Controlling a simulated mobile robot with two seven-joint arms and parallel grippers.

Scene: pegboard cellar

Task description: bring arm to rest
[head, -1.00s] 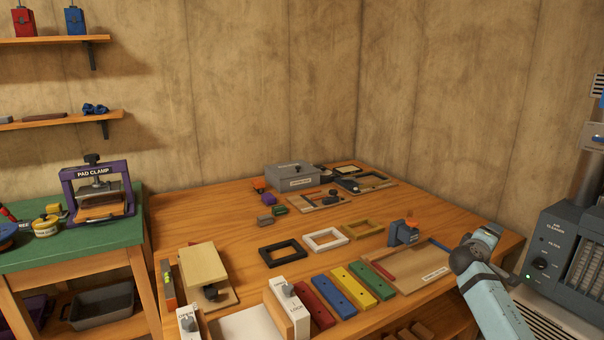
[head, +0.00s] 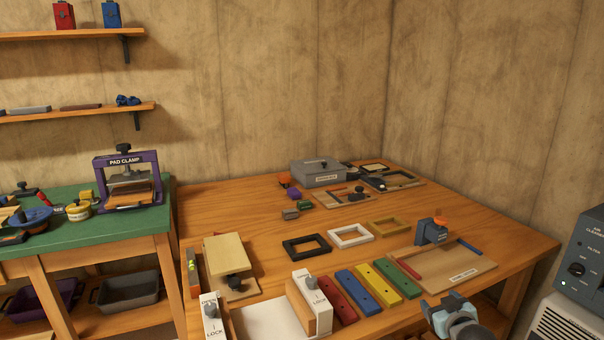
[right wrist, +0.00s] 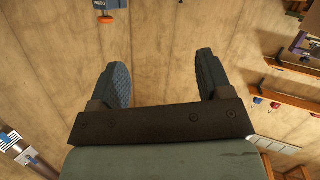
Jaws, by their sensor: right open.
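My right gripper (head: 447,306) shows at the bottom right of the head view, by the front edge of the wooden table (head: 225,205). Much of its arm is below the picture. In the right wrist view the gripper's two dark ribbed fingers (right wrist: 163,78) stand wide apart with nothing between them. The plank wall is behind them. My left gripper is not in the head view.
A tray (head: 462,265) and a blue tool (head: 430,231) lie near the right gripper. Coloured bars (head: 380,286) and frames (head: 350,236) lie mid-table. A grey machine (head: 583,262) stands right. A green bench (head: 110,227) with a pad clamp (head: 127,178) stands left.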

